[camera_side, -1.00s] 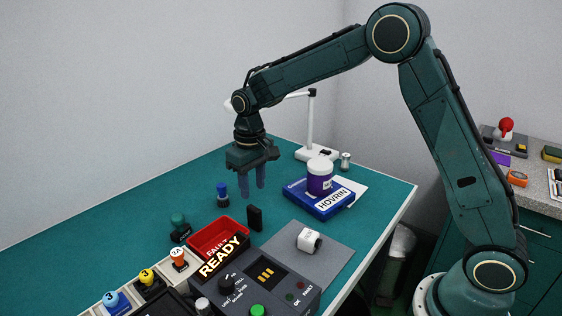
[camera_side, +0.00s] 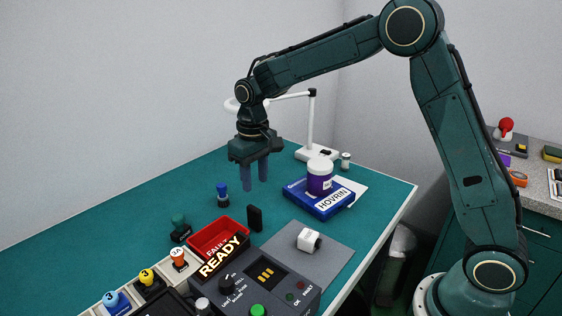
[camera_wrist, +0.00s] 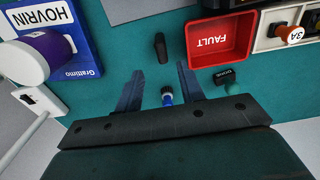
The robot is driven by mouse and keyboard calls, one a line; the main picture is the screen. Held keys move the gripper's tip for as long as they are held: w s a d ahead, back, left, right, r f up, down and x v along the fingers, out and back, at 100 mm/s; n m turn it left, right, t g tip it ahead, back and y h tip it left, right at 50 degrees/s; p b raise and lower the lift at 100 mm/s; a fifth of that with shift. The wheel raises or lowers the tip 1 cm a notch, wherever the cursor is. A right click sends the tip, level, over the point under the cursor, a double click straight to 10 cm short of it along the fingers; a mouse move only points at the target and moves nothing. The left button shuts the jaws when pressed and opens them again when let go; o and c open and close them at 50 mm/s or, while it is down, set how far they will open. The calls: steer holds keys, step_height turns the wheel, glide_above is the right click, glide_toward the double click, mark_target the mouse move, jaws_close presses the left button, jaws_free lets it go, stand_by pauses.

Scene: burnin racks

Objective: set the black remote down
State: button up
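The black remote (camera_side: 254,218) stands upright on the green table, just beside the red FAULT bin. In the wrist view the remote (camera_wrist: 161,47) shows beyond the fingertips, apart from them. My gripper (camera_side: 255,187) is open and empty, held in the air above the table and higher than the remote. In the wrist view its two blue fingers (camera_wrist: 160,85) are spread apart with nothing between them at the tips. The remote's foot on the table is small in the side view but appears to rest there.
The red FAULT bin (camera_side: 206,233) and READY control box (camera_side: 262,283) stand in front. A blue-capped knob piece (camera_side: 222,194) stands left. A HOVRIN box (camera_side: 322,205) with a purple-labelled jar (camera_side: 320,178) lies right. A white block (camera_side: 309,240) sits on a grey mat (camera_side: 335,262).

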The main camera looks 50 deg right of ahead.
steer(key=s+d+r+t, duration=0.1)
steer(key=s+r+t, duration=0.1)
steer(key=s+r, duration=0.65)
steer(key=s+d+r+t, duration=0.2)
steer(key=s+r, duration=0.3)
steer(key=s, duration=0.7)
steer(key=s+f+t, duration=0.1)
steer(key=s+f, duration=0.1)
steer(key=s, duration=0.8)
steer(key=shift+d+f, duration=0.15)
steer(key=shift+d, duration=0.05)
